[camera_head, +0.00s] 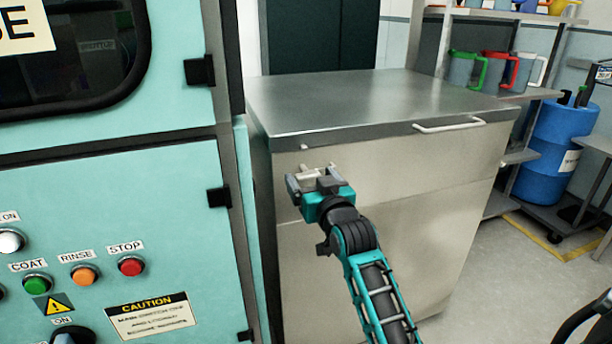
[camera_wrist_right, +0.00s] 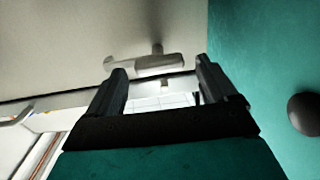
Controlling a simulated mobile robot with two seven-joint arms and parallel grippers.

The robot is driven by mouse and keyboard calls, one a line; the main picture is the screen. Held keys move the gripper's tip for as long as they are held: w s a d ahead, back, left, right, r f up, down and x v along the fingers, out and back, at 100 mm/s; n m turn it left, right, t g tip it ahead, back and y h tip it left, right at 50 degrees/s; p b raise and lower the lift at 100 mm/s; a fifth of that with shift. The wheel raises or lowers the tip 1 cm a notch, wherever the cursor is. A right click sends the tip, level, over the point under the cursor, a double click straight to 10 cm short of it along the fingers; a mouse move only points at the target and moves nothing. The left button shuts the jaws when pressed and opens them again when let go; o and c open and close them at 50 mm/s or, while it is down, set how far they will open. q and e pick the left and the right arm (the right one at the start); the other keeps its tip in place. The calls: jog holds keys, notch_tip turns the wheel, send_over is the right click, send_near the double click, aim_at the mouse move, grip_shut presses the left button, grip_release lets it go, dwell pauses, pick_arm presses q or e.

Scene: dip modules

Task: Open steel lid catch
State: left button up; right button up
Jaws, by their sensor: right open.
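The steel lid (camera_head: 380,98) lies flat and closed on a steel cabinet (camera_head: 400,200). The lid catch (camera_head: 309,172) is a pale metal piece on the cabinet's front, near its left edge below the lid. In the right wrist view the catch (camera_wrist_right: 146,66) shows as a short bar with a small stem. My right gripper (camera_head: 317,183) is at the catch, partly covering it. In the wrist view its two fingers (camera_wrist_right: 160,75) are open, with the bar just beyond and between the tips; contact cannot be told. My left gripper is not in view.
A teal machine (camera_head: 110,220) with buttons stands close on the left. A pale handle (camera_head: 450,126) is on the lid's front edge. A shelf with jugs (camera_head: 500,70) and a blue drum (camera_head: 560,150) stand at the right. Open floor (camera_head: 500,270) lies right of the cabinet.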

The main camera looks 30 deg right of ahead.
jog(key=shift+w, duration=0.25)
jog(key=shift+c, duration=0.9)
jog(key=c, duration=1.3)
jog(key=shift+r+n+p, duration=0.3)
jog(key=shift+n+p, duration=0.2)
jog(key=shift+p, duration=0.5)
jog(key=shift+f+n+p, duration=0.1)
jog(key=shift+n+p, duration=0.4)
jog(key=shift+p, duration=0.1)
jog(key=shift+f, duration=0.1)
